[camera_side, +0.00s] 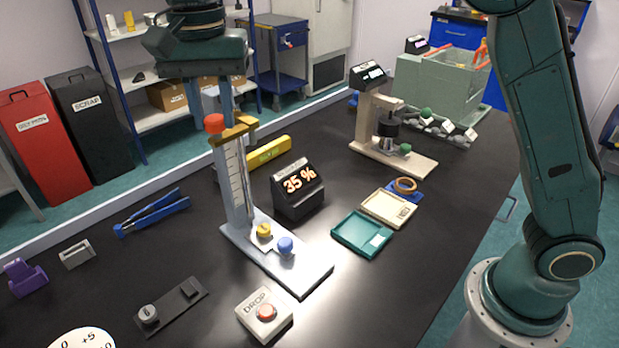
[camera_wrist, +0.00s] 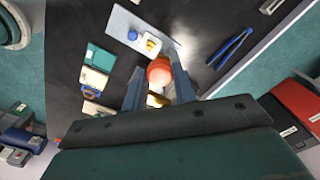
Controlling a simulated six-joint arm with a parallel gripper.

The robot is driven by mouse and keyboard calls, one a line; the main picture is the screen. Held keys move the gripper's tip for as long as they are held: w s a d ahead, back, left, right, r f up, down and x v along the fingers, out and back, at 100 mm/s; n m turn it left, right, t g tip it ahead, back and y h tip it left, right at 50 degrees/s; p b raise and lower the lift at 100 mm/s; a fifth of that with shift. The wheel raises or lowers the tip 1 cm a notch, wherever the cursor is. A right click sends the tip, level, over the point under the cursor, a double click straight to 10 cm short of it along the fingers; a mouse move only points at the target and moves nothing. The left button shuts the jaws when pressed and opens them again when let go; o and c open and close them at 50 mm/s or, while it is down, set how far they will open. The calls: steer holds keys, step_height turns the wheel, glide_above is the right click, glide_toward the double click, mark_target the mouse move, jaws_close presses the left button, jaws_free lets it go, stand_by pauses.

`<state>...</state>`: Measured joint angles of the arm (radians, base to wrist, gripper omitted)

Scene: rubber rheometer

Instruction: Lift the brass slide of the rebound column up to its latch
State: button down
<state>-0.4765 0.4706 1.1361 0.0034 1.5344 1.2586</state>
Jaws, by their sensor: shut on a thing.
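The rebound column (camera_side: 233,180) stands upright on a pale base plate, with a scale on its face. Its brass slide (camera_side: 240,129) is high on the column, with a red knob (camera_side: 213,123) at its left. My gripper (camera_side: 212,108) reaches down from above, its fingers on either side of the top of the column and shut on the brass slide. In the wrist view the red knob (camera_wrist: 159,71) shows between the fingers, with some brass (camera_wrist: 155,100) beside it. The latch cannot be made out; contact is partly hidden.
A display reading 35 % (camera_side: 298,189) stands right of the column. A DROP button box (camera_side: 265,313) is in front. A teal tray (camera_side: 362,232), a beige tray (camera_side: 388,208) and another beige stand (camera_side: 385,140) are to the right. Blue tongs (camera_side: 152,213) lie left.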

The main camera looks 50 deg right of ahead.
steer(key=shift+r, duration=0.3)
steer(key=c, duration=1.3)
jaws_free()
steer(key=shift+r, duration=0.1)
steer(key=shift+o, duration=1)
steer(key=shift+r, duration=3.6)
steer(key=shift+d+r, duration=0.1)
